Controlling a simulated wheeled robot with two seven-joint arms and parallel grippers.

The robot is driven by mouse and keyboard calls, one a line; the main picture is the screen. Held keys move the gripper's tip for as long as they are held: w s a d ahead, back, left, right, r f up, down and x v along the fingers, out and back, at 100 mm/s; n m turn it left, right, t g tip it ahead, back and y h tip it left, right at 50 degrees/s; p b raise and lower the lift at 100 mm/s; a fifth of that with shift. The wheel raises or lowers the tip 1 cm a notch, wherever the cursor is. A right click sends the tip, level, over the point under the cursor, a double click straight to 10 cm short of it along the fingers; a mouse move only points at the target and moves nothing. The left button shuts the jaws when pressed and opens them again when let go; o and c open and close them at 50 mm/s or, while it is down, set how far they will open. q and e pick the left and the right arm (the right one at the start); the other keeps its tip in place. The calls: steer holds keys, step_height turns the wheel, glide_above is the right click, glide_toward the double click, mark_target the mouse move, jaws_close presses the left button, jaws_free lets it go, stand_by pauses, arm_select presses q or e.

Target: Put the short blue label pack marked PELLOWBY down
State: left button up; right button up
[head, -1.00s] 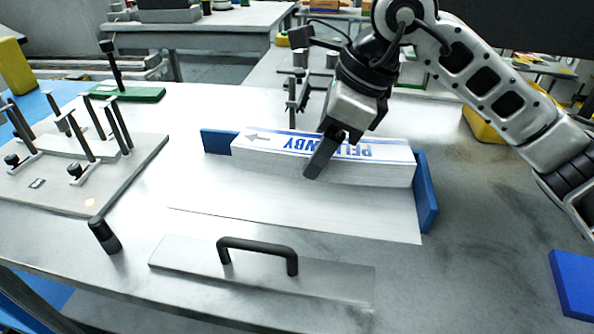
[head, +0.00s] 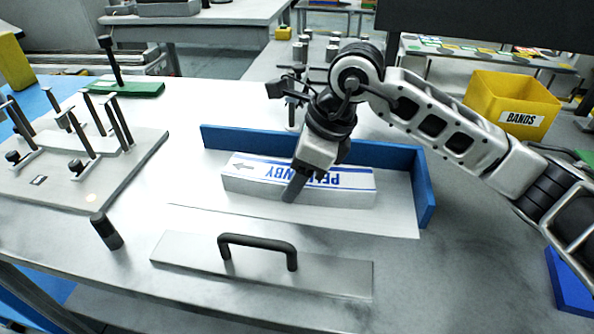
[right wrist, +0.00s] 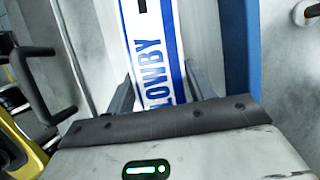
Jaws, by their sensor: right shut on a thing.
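The PELLOWBY label pack (head: 245,177) is a white block of labels with blue edge lines, blue lettering and an arrow on top. Its lettering reads upside down in the head view. My right gripper (head: 294,186) is shut across the pack's middle, with one finger down its front side. The right wrist view shows the pack (right wrist: 152,45) between both fingers (right wrist: 160,90). The pack is over the white sheet (head: 330,219), in front of the blue corner fence (head: 390,156). I cannot tell whether its underside touches the sheet. My left gripper is not in view.
A metal bar with a black handle (head: 258,242) lies in front of the sheet. A grey plate (head: 80,188) with several upright posts stands at left, with a black peg (head: 106,231) near its corner. A yellow BANDS bin (head: 500,90) stands at back right.

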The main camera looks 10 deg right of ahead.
steer(key=o, duration=1.3)
steer(key=shift+c, duration=0.2)
steer(key=v, duration=1.2)
